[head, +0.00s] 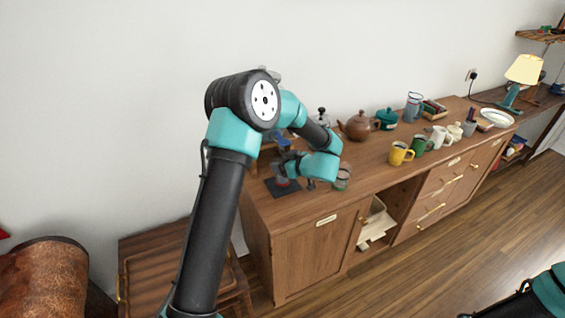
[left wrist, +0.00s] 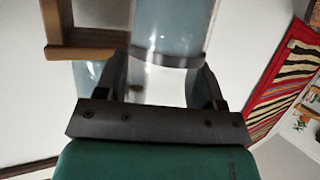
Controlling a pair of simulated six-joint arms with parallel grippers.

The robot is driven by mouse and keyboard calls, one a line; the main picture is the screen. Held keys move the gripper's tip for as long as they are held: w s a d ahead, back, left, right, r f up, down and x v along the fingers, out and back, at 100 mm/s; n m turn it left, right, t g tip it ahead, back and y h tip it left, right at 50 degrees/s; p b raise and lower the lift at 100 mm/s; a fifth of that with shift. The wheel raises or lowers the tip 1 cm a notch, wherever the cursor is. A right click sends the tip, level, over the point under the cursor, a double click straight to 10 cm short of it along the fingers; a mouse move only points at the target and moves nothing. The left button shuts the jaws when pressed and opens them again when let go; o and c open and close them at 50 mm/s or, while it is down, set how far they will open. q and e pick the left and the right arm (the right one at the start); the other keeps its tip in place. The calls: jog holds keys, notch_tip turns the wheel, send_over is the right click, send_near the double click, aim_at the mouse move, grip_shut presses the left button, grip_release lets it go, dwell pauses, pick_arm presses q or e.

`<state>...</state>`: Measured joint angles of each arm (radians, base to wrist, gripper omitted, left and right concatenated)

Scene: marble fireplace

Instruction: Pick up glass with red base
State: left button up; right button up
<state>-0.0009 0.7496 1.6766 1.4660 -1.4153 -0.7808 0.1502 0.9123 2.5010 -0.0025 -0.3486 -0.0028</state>
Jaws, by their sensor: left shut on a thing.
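My left gripper (left wrist: 160,80) is shut on a clear glass (left wrist: 172,28), with one finger on each side of it. A dark grey band crosses the glass low down; no red base shows in the left wrist view. In the head view my left gripper (head: 290,168) is over the left end of the wooden sideboard, small and partly hidden by my wrist. Another small glass (head: 343,176), greenish with a reddish lower part, stands just right of my wrist. I cannot tell which glass is the red-based one. My right gripper is out of view.
A dark square mat (head: 283,188) lies beneath my left gripper. A brown teapot (head: 358,126), a teal pot (head: 387,118), a yellow mug (head: 400,153) and a green mug (head: 419,145) stand farther right on the sideboard (head: 375,177). Its front strip between glass and yellow mug is clear.

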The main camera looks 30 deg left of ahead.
pick_arm(q)
jog(key=s+d+r, duration=0.1)
jog(key=s+d, duration=0.6)
jog(key=s, duration=0.4)
jog(key=shift+s+r, duration=0.2)
jog(key=w+d+f+m+t+h, duration=0.1)
jog(key=w+d+m+t+h, duration=0.7)
jog(key=m, duration=0.4)
jog(key=shift+w+d+t+h, duration=0.4)
jog(key=shift+d+t+h, duration=0.2)
jog(key=shift+d+t, duration=0.55)
